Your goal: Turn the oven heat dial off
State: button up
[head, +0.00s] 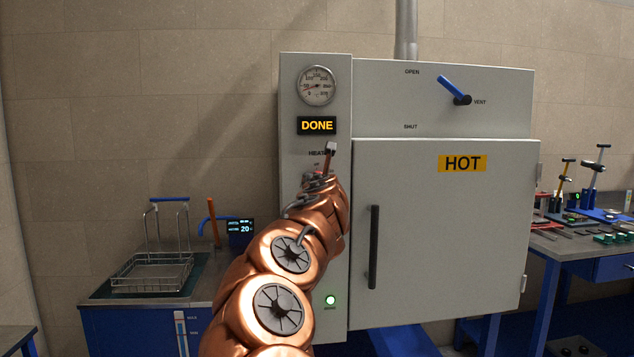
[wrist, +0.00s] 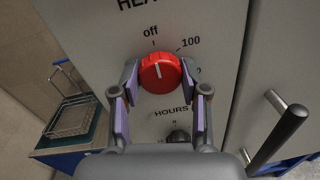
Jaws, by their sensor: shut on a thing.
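The red heat dial (wrist: 160,72) is on the grey oven's front panel, between "off" at upper left and "100" at upper right in the wrist view. Its white pointer line points up and slightly left, roughly at the "off" tick. My gripper (wrist: 159,74) is shut on the dial, one fingertip on each side. In the head view my copper arm reaches up to the oven's (head: 366,93) left panel below the "HEAT" label and hides the dial.
The lit "DONE" display (head: 317,126) and a round gauge (head: 316,86) are above. A black hours knob (wrist: 179,137) is below the dial. The oven door with its black handle (head: 374,247) is to the right, marked "HOT". A wire basket (head: 152,272) stands on the left bench.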

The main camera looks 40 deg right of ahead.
jog(key=o, duration=1.1)
jog(key=shift+o, duration=0.2)
jog(key=shift+a, duration=0.15)
jog(key=v, duration=1.2)
